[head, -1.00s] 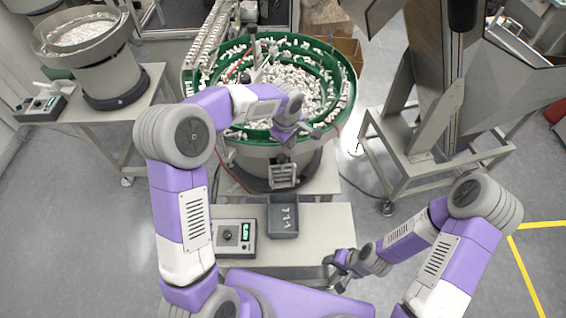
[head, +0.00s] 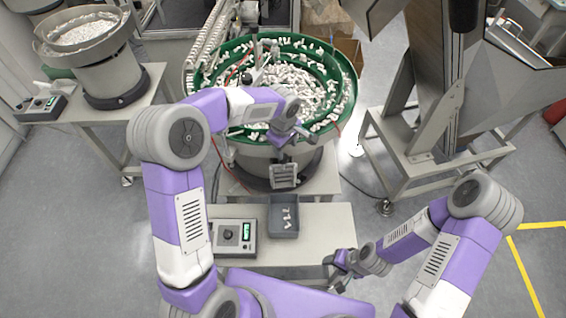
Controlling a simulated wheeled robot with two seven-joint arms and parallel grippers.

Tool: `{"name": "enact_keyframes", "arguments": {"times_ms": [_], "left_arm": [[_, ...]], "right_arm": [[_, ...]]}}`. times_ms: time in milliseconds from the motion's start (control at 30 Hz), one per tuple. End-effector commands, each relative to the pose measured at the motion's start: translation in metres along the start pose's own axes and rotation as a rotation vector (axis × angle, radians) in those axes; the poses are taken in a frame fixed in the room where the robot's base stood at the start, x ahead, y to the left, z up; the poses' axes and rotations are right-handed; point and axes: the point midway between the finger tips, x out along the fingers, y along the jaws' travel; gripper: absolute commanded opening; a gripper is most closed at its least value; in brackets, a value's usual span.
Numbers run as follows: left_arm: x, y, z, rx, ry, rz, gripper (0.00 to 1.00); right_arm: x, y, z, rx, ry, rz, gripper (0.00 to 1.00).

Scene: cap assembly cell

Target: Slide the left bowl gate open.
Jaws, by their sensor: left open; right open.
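A large green-rimmed bowl (head: 345,98) full of small white parts stands at the middle back. A small grey slatted piece (head: 284,176) is on its front side, above a dark tray; I cannot tell for sure whether it is the gate. My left gripper (head: 299,141) is open at the bowl's front rim, above the slatted piece and apart from it. Its wrist hides part of the rim. My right gripper (head: 334,273) is open and empty near the front right corner of the table.
A second bowl feeder (head: 108,70) stands at the back left. A steel hopper frame (head: 430,125) stands right. Floor between is clear.

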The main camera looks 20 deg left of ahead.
Motion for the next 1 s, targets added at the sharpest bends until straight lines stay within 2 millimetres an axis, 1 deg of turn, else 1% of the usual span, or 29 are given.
{"name": "enact_keyframes", "arguments": {"times_ms": [33,167,267,367,600,700,833,1000], "left_arm": [[0.055,-0.040,0.016,0.014,-0.050,-0.147,0.58],[0.050,-0.039,0.015,0.011,-0.048,-0.140,0.58],[0.036,-0.036,0.014,0.009,-0.043,-0.124,0.58],[0.016,-0.033,0.013,0.007,-0.033,-0.103,0.58],[-0.041,-0.024,0.011,0.000,-0.010,-0.040,0.58],[-0.060,-0.021,0.010,-0.001,-0.002,-0.018,0.58],[-0.077,-0.017,0.010,-0.001,0.005,0.002,0.58],[-0.086,-0.016,0.010,-0.001,0.009,0.011,0.58]], "right_arm": [[0.004,0.002,0.000,0.000,0.000,0.000,0.57],[0.004,0.002,0.000,0.000,0.000,0.000,0.57],[0.005,0.002,0.000,0.000,0.000,0.000,0.57],[0.006,0.002,0.000,0.000,0.000,0.000,0.57],[0.005,0.002,0.000,0.000,0.000,0.000,0.57],[0.004,0.002,0.000,0.000,0.000,0.000,0.57],[0.004,0.001,0.000,0.000,0.000,0.000,0.57],[0.003,0.001,0.000,0.000,0.000,0.000,0.57]]}}
